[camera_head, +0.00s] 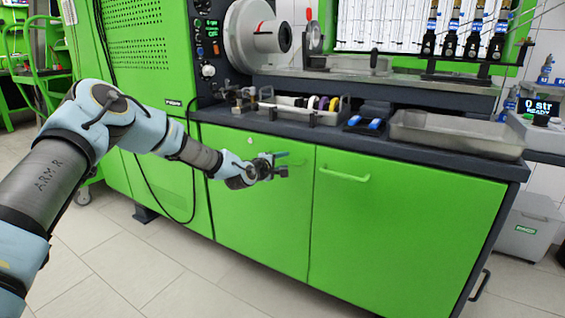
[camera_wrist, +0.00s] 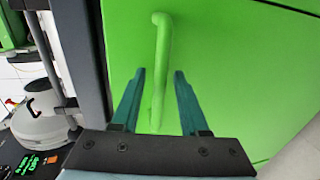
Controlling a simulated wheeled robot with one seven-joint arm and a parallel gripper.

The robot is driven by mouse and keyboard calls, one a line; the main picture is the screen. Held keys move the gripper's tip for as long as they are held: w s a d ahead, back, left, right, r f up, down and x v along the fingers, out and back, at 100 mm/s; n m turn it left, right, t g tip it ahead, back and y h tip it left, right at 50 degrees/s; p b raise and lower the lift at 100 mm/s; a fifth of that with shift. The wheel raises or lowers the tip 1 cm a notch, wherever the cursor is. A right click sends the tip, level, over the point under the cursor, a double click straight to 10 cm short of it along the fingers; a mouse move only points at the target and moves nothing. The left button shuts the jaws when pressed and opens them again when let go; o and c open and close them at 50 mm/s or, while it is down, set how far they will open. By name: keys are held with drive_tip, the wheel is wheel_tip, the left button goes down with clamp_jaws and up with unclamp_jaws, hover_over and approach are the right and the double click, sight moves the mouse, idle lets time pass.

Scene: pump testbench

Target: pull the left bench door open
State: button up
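The left bench door (camera_head: 255,218) is a flat green panel under the dark worktop and looks shut. Its green bar handle (camera_wrist: 161,65) shows in the wrist view, running between my two teal fingers with a visible gap on each side. My gripper (camera_head: 281,165) is at the upper part of this door in the head view, and it hides most of the handle there. In the wrist view my gripper (camera_wrist: 160,74) is open and does not visibly touch the bar. The exact depth of the fingers relative to the bar cannot be told.
The right bench door (camera_head: 400,225) is shut, with its own green handle (camera_head: 345,175). The dark worktop (camera_head: 340,137) edge runs above the doors and carries trays (camera_head: 455,133). A black cable (camera_head: 190,180) hangs left of the left door. The tiled floor (camera_head: 215,285) in front is clear.

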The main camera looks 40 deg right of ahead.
clamp_jaws()
idle(1.2)
